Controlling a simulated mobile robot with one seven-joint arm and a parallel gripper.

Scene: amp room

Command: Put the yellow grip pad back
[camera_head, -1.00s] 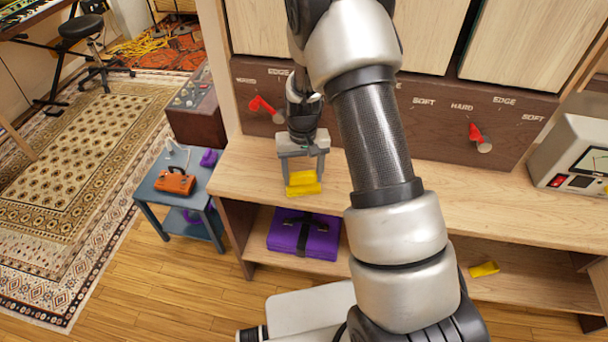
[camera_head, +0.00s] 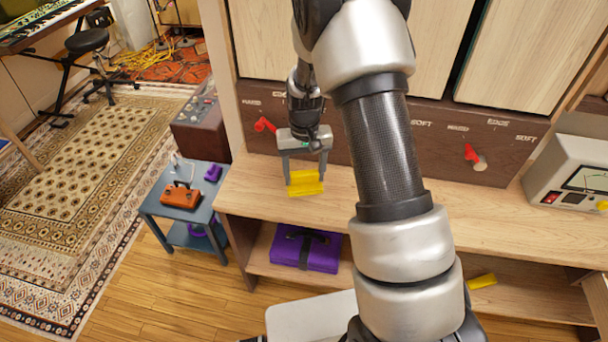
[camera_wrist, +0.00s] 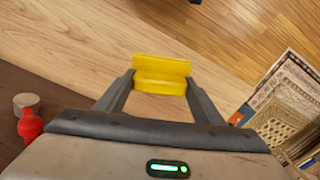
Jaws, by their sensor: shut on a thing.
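My gripper (camera_head: 304,172) is shut on a yellow grip pad (camera_head: 305,184), which sits between its two fingertips. The pad is a small, bright yellow, stepped block. In the head view it shows against the front part of the wooden bench top (camera_head: 255,190); whether it touches the wood I cannot tell. In the wrist view the pad (camera_wrist: 162,72) spans the fingers, with wood behind it and floor beyond. A second yellow piece (camera_head: 482,281) lies on the lower shelf at the right, partly hidden by my arm.
A purple case (camera_head: 306,249) lies on the lower shelf. Behind the bench top is a brown panel with red levers (camera_head: 472,155). A grey meter box (camera_head: 572,170) stands at the right.

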